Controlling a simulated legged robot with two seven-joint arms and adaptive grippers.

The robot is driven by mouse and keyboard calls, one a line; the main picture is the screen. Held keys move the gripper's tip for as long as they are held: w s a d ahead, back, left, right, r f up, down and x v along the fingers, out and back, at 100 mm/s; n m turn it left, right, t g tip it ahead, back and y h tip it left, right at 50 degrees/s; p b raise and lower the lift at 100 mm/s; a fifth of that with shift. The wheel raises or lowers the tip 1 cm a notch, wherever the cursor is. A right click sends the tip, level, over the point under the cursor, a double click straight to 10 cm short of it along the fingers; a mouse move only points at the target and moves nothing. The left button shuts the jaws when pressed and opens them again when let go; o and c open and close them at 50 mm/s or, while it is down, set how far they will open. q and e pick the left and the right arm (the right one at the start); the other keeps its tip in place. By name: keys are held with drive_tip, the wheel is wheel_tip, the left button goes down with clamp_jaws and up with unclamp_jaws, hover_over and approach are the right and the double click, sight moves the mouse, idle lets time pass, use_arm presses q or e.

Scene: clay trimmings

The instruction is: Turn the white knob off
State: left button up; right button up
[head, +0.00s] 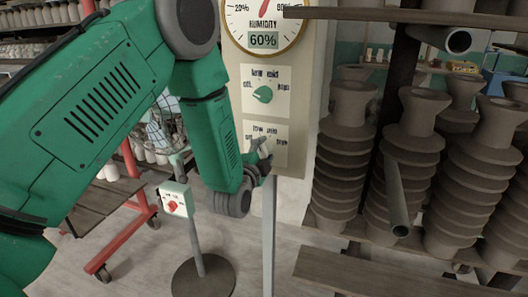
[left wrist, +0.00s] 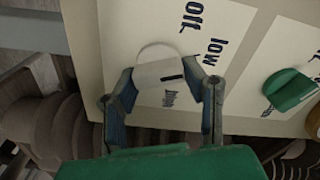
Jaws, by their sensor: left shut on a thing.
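The white knob (left wrist: 157,62) sits on the lower white label plate of the panel (head: 283,160). My left gripper (head: 264,158) reaches the plate from below in the head view and covers most of the knob there. In the left wrist view my left gripper (left wrist: 166,84) has one finger on each side of the knob and is shut on it. A dark mark on the knob points right in that view, toward the side with the words "low" and "high". "Off" is printed farther up. My right gripper is in neither view.
A green knob (head: 262,94) is on the plate just above, under a humidity dial (head: 263,22) reading 60%. A stand with a red knob (head: 172,206) is at lower left. Stacked grey clay pieces (head: 400,150) fill racks at the right. A red cart (head: 140,190) stands left.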

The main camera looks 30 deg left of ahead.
use_arm(q)
drive_tip(key=shift+s+a+f+n, duration=0.2)
drive_tip(key=shift+f+n, duration=0.2)
drive_tip(key=shift+n, duration=0.1)
drive_tip(key=n+b, duration=0.1)
drive_tip(key=n, duration=0.2)
drive_tip(key=shift+s+a+f+n, duration=0.1)
drive_tip(key=shift+n, duration=0.2)
drive_tip(key=shift+n+b, duration=0.45)
drive_tip(key=shift+n, duration=1.75)
drive_tip(key=o, duration=1)
drive_tip(key=shift+o, duration=0.8)
drive_tip(key=shift+w, duration=0.3)
drive_tip(key=shift+s+r, duration=0.1)
drive_tip(key=shift+r, duration=0.1)
